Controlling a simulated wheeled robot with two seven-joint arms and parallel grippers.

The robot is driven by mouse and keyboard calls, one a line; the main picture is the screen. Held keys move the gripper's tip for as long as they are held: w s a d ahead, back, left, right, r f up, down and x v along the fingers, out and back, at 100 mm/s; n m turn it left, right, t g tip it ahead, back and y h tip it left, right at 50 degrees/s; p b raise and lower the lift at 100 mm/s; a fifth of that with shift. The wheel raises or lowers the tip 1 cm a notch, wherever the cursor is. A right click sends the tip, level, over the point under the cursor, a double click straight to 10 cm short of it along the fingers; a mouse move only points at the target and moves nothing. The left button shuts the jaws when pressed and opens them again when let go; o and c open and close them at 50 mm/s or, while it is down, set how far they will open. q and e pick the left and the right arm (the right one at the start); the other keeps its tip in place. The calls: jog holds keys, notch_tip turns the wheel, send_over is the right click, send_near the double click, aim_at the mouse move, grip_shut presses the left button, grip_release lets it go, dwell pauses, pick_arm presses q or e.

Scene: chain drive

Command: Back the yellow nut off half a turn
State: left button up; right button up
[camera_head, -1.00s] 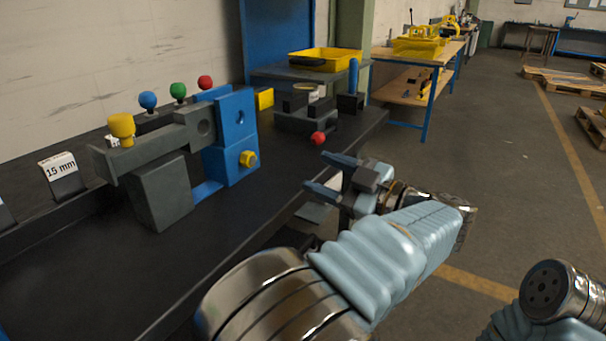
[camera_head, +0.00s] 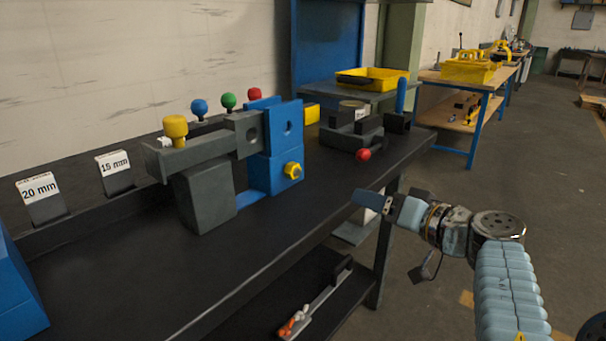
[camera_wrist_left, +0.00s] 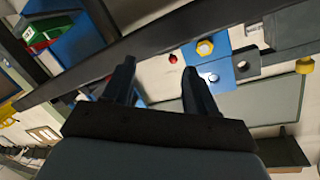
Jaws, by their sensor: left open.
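The yellow nut (camera_head: 293,171) sits on the bench-side face of a blue block (camera_head: 272,165), at the lower part of it. In the left wrist view the yellow nut (camera_wrist_left: 205,47) shows near the top, just beyond the right finger. My left gripper (camera_head: 372,198) is off the bench's front edge, right of the nut and apart from it. In the left wrist view its two fingers (camera_wrist_left: 160,80) are spread with nothing between them. My right gripper is not in view.
A grey clamp-like fixture (camera_head: 205,190) with a yellow knob (camera_head: 175,128) stands left of the blue block. A red ball knob (camera_head: 363,154) is near the bench edge. Size signs (camera_head: 115,165) stand at the back left. Open floor lies right of the bench (camera_head: 130,270).

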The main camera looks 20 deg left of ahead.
aim_at(297, 169)
pick_arm(q)
jog(key=s+a+r+n+g+y, duration=0.2)
jog(key=s+r+n+y, duration=0.1)
jog(key=s+r, duration=0.1)
jog(key=x, duration=0.9)
jog(key=p+x, duration=0.1)
jog(key=x, duration=0.3)
jog(key=shift+w+a+f, duration=0.15)
jog(key=shift+w+f, duration=0.1)
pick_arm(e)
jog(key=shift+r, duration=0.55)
pick_arm(q)
jog(key=shift+c, duration=0.4)
